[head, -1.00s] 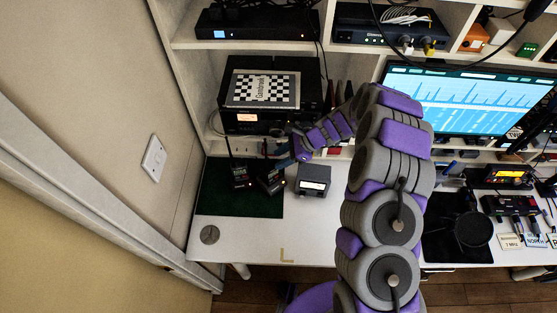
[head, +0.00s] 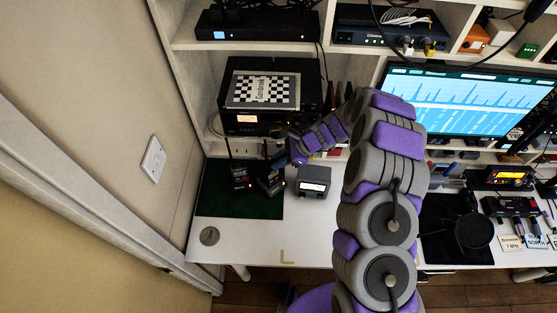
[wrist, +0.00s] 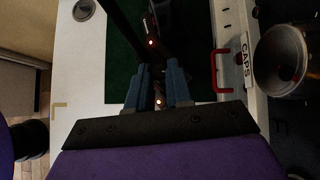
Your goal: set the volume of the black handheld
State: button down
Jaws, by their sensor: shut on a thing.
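Two black handhelds stand side by side on the green mat (head: 215,200) at the left of the desk. The left handheld (head: 239,180) has a tall antenna and a pale label; the right handheld (head: 270,184) is partly behind my gripper. My gripper (head: 286,158) reaches down at the top of the right handheld. In the wrist view, my gripper's blue fingers (wrist: 158,98) are closed around a small dark part at the handheld's top, with a lit orange dot between them. The knob itself is too dark to make out.
A grey box with a lit display (head: 314,181) stands just right of the handhelds. A black radio unit (head: 246,121) with a checkered book on it sits behind. A red handle (wrist: 220,71) shows close by at right. The front desk edge is clear.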

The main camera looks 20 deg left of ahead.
jog(key=shift+w+n+g+h+p, duration=0.15)
jog(key=shift+n+g+h+p, duration=0.15)
jog(key=shift+n+g+p, duration=0.55)
jog(key=shift+a+n+g+h+p, duration=0.1)
jog(key=shift+n+g+h+p, duration=0.4)
jog(key=shift+n, duration=0.55)
jog(key=c, duration=1)
grip_release()
jog(key=shift+c, duration=0.2)
jog(key=v, duration=0.7)
jog(key=shift+w+p, duration=0.2)
jog(key=shift+p, duration=0.2)
